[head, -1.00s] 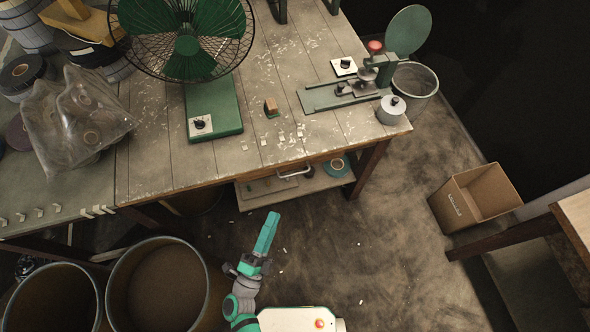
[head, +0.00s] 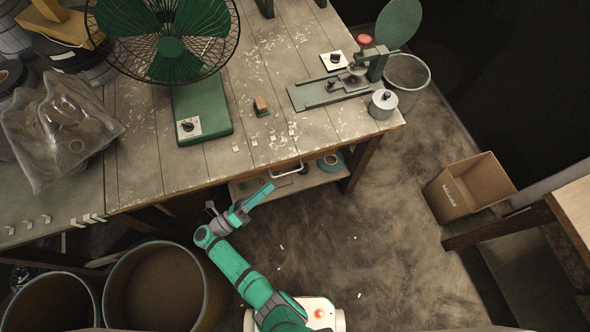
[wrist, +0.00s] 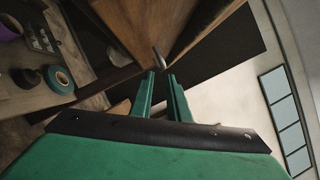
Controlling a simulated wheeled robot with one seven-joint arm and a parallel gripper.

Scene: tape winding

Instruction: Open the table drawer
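The wooden table (head: 140,165) has a drawer in its front edge, with a pale metal handle (head: 287,169). The drawer looks shut in the head view. In the wrist view the handle (wrist: 158,57) is seen nearly end-on, just beyond the fingertips. My gripper (head: 271,186) is just in front of and below the handle, pointing up and right. The wrist view shows my gripper (wrist: 160,76) with two green fingers apart and nothing between them. I see no contact with the handle.
A green fan (head: 200,110) and a green winding device (head: 335,90) stand on the table. A lower shelf holds a teal tape roll (head: 330,161). Large bins (head: 155,290) stand at lower left and a cardboard box (head: 470,188) at right.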

